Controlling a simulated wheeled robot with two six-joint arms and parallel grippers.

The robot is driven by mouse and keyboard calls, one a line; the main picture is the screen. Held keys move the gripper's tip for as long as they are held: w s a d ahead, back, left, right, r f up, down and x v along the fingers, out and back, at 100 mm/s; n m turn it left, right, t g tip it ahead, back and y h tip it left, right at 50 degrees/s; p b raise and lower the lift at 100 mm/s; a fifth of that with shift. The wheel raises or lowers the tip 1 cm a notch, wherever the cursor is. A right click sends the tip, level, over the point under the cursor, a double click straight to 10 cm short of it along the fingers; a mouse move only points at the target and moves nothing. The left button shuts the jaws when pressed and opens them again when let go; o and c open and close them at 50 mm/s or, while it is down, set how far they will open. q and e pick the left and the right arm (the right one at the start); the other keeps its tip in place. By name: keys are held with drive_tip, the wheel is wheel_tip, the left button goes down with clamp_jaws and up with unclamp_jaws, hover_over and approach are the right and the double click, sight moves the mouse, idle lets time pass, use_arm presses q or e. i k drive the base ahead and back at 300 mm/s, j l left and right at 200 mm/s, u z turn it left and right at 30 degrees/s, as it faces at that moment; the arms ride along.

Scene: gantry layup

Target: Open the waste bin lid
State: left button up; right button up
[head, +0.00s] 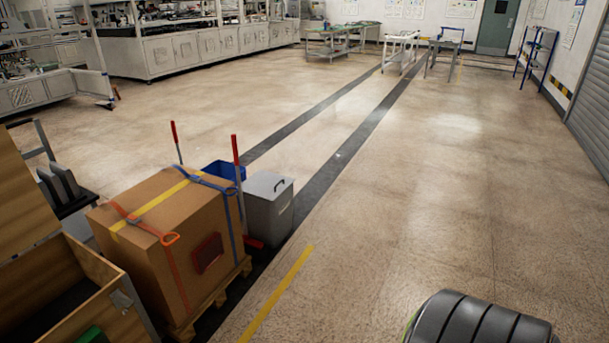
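A grey bin (270,212) stands on the floor left of the middle of the head view, just behind a strapped cardboard box. It looks like the waste bin. Its flat grey lid (262,185) carries a dark handle (279,184) and appears shut. The box and a red-topped post hide part of the bin's left side. Neither of my grippers is in view.
The cardboard box (165,235) sits on a wooden pallet (212,300). A blue container (224,170) is behind it, and an open wooden crate (95,265) is at the lower left. Open floor (420,200) lies to the bin's right.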

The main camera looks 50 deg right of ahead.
sight(265, 185)
drive_tip(key=z, duration=1.35)
drive_tip(key=i+z, duration=0.1)
drive_tip(key=i, duration=0.15)
